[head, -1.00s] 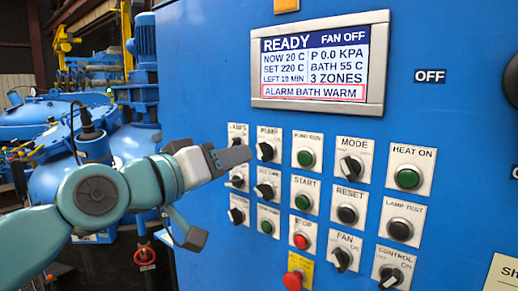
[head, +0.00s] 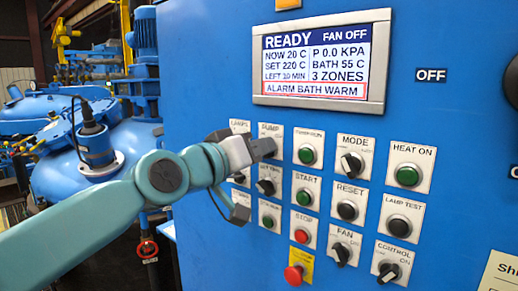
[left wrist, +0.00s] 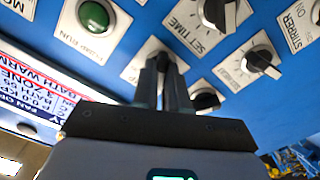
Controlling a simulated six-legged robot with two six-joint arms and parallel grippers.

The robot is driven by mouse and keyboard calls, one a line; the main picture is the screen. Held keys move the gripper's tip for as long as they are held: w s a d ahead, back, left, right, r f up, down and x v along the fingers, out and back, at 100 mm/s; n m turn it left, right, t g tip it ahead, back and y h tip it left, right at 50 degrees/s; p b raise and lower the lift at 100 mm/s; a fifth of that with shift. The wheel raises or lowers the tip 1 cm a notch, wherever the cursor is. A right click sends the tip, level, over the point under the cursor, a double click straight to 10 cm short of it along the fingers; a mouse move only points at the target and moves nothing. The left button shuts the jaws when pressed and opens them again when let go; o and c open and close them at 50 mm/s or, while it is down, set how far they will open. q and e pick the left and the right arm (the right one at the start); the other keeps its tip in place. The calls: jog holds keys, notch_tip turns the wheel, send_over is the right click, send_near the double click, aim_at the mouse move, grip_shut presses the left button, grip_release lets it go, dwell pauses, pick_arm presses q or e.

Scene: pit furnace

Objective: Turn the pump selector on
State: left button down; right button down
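The pump selector's white plate (head: 272,129) is in the upper row of the blue panel, right of the lamps plate; its knob is hidden by my left gripper. My left gripper (head: 262,149) is at that plate, its fingertips over the knob's place. In the left wrist view, the two dark fingers (left wrist: 161,82) lie close together with a narrow gap, in front of the pump plate (left wrist: 134,72). I cannot tell whether they grip the knob, nor which way it points. My right gripper is not in view.
The pump run button (head: 306,154) is close on the right, and the set time knob (head: 265,187) is just below. A red stop button (head: 302,236) sits lower. The screen (head: 318,65) reads READY, P 0.0 KPA and ALARM BATH WARM.

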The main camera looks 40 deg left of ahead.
pick_arm(q)
jog(key=shift+m, duration=0.3)
jog(key=shift+d+m+b, duration=0.2)
jog(key=shift+m+b, duration=3.15)
jog(key=shift+m, duration=2.35)
jog(key=c, duration=1.2)
grip_release()
jog(key=shift+s, duration=0.15)
jog(key=shift+o, duration=0.2)
